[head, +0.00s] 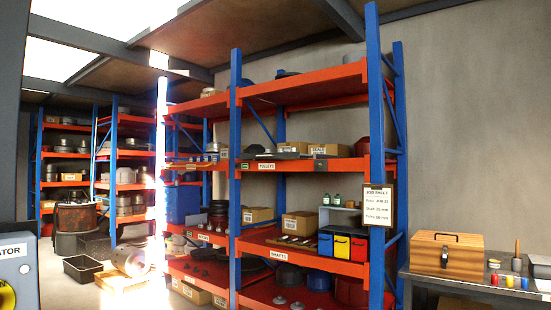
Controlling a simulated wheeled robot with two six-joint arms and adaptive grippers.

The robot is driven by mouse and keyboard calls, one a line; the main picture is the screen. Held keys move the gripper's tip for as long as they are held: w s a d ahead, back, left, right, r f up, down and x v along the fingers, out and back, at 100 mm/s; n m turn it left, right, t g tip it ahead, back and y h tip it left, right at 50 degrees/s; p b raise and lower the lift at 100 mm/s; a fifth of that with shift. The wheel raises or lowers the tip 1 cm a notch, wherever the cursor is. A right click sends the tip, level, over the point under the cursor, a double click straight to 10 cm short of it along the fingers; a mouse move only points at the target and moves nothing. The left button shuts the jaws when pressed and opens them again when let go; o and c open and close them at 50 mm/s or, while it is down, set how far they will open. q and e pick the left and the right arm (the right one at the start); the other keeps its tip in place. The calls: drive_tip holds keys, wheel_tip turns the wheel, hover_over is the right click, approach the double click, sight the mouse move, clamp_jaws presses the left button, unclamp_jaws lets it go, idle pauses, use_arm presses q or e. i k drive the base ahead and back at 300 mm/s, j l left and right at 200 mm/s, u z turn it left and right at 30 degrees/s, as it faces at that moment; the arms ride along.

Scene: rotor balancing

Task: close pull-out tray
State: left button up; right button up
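No tray that is clearly a pull-out one can be made out. The closest matches are red shelf levels in the blue-framed rack. One, labelled SHAFTS (278,255), holds several thin rods, cartons and coloured bins. Another, labelled PULLEYS (267,166), sits above it. I cannot tell whether either slides or stands pulled out. Neither of my grippers shows in the head view.
Blue, red and yellow bins (342,245) stand at the rack's right end. A job sheet (378,206) hangs on the right post. A wooden box (447,254) sits on the workbench at right.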

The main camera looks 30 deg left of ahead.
sight(291, 154)
drive_tip(key=i+j, duration=1.25)
drive_tip(key=i+z, duration=0.05)
